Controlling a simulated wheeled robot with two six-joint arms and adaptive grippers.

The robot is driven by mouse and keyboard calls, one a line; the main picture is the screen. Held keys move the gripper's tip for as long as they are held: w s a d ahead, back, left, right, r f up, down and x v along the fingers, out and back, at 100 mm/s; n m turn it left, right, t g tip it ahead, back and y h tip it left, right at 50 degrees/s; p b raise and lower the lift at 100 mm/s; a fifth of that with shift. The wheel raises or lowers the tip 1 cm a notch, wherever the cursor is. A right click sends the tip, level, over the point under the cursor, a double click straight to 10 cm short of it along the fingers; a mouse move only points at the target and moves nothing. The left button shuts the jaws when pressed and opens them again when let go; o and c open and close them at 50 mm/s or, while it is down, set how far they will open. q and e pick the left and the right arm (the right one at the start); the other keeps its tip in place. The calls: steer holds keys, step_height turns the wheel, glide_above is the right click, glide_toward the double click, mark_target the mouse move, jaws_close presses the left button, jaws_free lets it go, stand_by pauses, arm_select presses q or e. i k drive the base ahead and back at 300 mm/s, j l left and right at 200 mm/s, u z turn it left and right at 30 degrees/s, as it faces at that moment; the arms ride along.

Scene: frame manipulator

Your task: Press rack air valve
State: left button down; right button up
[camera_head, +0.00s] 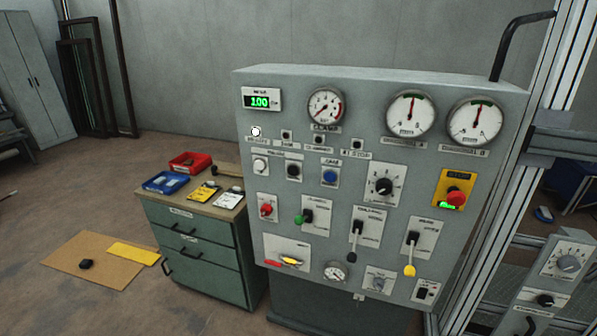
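A grey control panel (340,190) stands in the middle of the head view, facing me. Its small labels are too blurred to read, so I cannot tell which control is the rack air valve. At the lower left of the panel is a plate with a yellow lever (291,262) and a red part beside it. A small round gauge (336,272) is right of that plate. Neither of my grippers shows.
A red mushroom button (456,198) is on a yellow plate at the right. A blue button (330,177) is near the panel's middle. A green drawer cabinet (205,245) with trays stands left of the panel. A metal frame post (500,220) rises at the right.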

mark_target(267, 261)
steer(key=i+j, duration=0.35)
steer(key=i, duration=0.2)
steer(key=i+j, duration=0.35)
steer(key=i, duration=0.25)
steer(key=z, duration=0.95)
